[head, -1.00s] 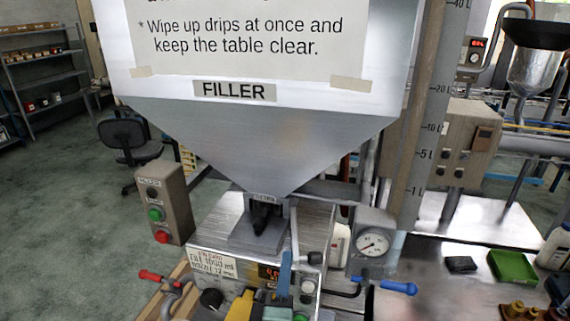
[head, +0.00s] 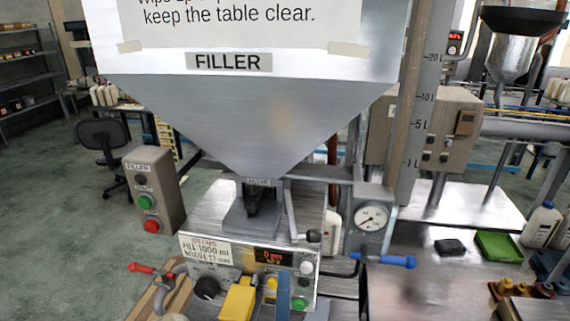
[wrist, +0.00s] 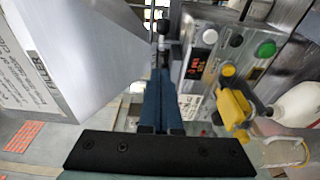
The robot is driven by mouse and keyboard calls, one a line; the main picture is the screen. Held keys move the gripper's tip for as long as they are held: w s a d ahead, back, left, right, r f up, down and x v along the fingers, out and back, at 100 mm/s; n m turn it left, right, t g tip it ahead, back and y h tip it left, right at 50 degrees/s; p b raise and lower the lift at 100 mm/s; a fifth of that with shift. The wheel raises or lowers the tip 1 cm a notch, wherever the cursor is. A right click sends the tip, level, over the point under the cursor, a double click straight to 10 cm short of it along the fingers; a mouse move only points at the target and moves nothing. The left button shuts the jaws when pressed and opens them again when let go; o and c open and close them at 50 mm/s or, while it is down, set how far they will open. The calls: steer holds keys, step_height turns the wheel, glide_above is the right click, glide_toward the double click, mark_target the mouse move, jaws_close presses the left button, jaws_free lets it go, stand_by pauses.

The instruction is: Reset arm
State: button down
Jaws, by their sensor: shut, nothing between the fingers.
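My gripper (wrist: 160,95) shows in the wrist view as two blue fingers held together with nothing between them. They point at the filler's hopper and control box. In the head view a narrow blue finger (head: 284,291) stands at the bottom middle, in front of the filler's control panel. The filler's grey hopper (head: 250,120) hangs above its metal box (head: 240,235), which has a small red display (head: 271,257), knobs and buttons. A yellow part (head: 238,299) is at the front of the box, beside my finger; it also shows right of my fingers in the wrist view (wrist: 234,105).
A button box (head: 153,190) with green and red buttons stands left. A dial gauge (head: 372,217) and a blue-handled valve (head: 397,261) are right. The table at right holds a green tray (head: 499,246), a black pad (head: 450,247) and a white bottle (head: 541,224).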

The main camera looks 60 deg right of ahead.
steer(key=w+a+r+m+t+y+b, duration=0.2)
steer(key=w+a+r+m+t+y, duration=0.25)
steer(key=w+a+r+t, duration=0.7)
steer(key=s+a+r+t+y, duration=0.1)
steer(key=a+r+t+y, duration=0.2)
steer(key=a+r, duration=0.6)
steer(key=a+r+m+t+y+b, duration=0.1)
steer(key=a+r+t+y, duration=0.3)
steer(key=a+r+y, duration=0.4)
step_height(320, 180, up, 7)
steer(key=shift+s+a+r, duration=0.1)
steer(key=shift+s+a, duration=0.25)
steer(key=shift+a, duration=0.15)
